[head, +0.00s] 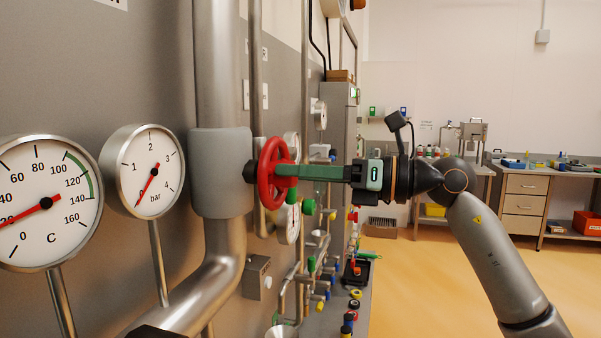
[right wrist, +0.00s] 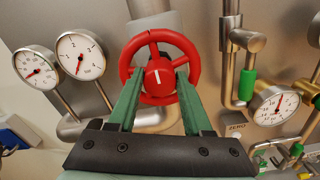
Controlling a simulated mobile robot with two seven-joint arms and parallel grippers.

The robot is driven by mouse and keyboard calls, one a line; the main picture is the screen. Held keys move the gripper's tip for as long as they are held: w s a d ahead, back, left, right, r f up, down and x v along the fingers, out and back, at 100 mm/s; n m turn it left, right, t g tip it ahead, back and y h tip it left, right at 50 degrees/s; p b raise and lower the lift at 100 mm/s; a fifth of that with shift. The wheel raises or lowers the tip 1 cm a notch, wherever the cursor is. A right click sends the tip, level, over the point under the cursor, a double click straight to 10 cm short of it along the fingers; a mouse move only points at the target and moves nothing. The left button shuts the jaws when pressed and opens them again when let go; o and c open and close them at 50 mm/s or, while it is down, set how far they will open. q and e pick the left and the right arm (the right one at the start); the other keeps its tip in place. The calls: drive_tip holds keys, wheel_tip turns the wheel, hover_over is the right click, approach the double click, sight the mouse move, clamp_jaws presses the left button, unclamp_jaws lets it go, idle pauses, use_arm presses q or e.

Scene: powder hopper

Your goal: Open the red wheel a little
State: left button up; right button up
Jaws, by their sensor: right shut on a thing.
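The red wheel (head: 274,173) is mounted on the valve at the large grey pipe in the head view. It fills the upper middle of the right wrist view (right wrist: 187,45), with a white mark on its hub pointing nearly straight up. My right gripper (head: 290,171) reaches in from the right with its green fingers at the wheel. In the right wrist view the fingers (right wrist: 159,88) lie on either side of the red hub, shut on the wheel. The rear of the wheel and the exact finger contact are partly hidden. My left gripper does not show.
A bar gauge (head: 142,171) with its needle near 0 and a temperature gauge (head: 45,203) stand at the left. The thick pipe (head: 220,60) runs beside the wheel. Small pipes and valves with green and coloured handles crowd the wall below right. The floor (head: 430,285) at right is open.

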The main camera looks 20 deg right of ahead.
clamp_jaws()
drive_tip(key=shift+n, duration=0.3)
drive_tip(key=shift+s+n+b, duration=0.15)
drive_tip(key=shift+n+b, duration=0.9)
drive_tip(key=shift+n, duration=2.65)
drive_tip(key=shift+a, duration=0.1)
drive_tip(key=o, duration=0.8)
unclamp_jaws()
